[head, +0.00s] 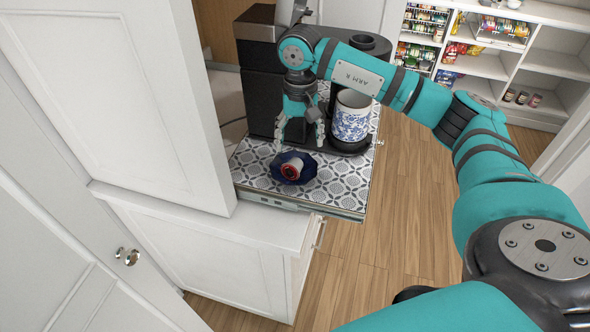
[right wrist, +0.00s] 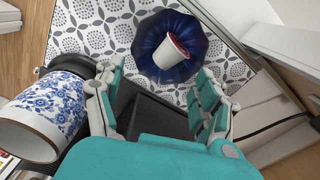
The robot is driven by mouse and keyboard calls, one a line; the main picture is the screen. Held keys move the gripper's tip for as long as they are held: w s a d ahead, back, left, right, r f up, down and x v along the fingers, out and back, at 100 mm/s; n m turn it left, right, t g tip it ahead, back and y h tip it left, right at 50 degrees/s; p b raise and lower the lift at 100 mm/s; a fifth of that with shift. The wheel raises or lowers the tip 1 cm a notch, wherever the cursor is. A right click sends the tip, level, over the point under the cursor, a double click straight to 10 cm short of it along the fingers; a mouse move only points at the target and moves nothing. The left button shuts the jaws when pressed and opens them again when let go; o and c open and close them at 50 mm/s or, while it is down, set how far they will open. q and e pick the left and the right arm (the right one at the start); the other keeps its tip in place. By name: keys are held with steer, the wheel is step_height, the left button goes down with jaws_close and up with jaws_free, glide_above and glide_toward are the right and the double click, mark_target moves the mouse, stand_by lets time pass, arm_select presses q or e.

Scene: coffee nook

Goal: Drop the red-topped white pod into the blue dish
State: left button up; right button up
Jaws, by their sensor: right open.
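The red-topped white pod (head: 291,171) lies tilted inside the dark blue dish (head: 304,178), resting on it. In the right wrist view the pod (right wrist: 172,49) shows its white side and red top, within the wavy rim of the dish (right wrist: 199,42). My right gripper (head: 300,139) is open and empty, behind and above the dish in the head view. In the right wrist view its spread fingers (right wrist: 155,75) point toward the dish, and the pod is clear of both. My left gripper is not in view.
A blue-and-white patterned canister (head: 351,118) stands right of the gripper on the black coffee machine's base (head: 349,146). The machine (head: 262,98) rises behind. The dish sits on a patterned pull-out tray (head: 342,188); a white cabinet panel (head: 130,90) stands close on the left.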

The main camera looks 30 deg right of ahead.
step_height(320, 180, up, 12)
stand_by(0.5)
stand_by(0.3)
